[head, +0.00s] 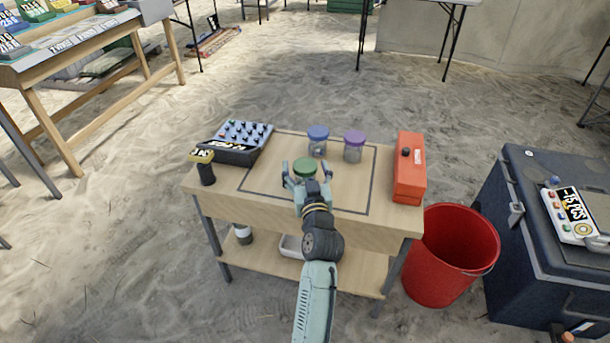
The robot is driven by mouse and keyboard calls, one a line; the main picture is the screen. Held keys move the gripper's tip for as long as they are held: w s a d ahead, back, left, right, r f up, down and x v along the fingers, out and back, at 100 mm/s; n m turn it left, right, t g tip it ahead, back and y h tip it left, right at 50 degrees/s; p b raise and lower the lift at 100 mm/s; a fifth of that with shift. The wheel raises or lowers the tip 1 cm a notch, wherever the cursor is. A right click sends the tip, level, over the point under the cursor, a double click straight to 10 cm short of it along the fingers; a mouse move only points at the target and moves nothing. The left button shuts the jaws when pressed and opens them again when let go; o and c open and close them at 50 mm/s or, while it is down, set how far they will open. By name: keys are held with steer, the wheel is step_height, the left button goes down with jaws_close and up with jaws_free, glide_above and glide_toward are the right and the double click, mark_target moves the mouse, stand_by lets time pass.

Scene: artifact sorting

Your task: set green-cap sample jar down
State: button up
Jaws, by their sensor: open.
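The green-cap sample jar (304,167) stands on the small wooden table (220,191), inside a dark outlined rectangle on its top. My gripper (304,178) is open, with a finger on either side of the jar at about lid height. The gripper hides the lower part of the jar, so I cannot tell whether the fingers touch it. A blue-cap jar (318,141) and a purple-cap jar (354,146) stand upright just behind it in the same outline.
A dark rack (240,142) and a yellow-topped black item (204,168) stand at the table's left. A red box (410,167) is at its right edge. A red bucket (450,255) and a dark chest (530,240) stand on the sand to the right.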

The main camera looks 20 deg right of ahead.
steer(key=shift+w, duration=0.5)
steer(key=c, duration=1.5)
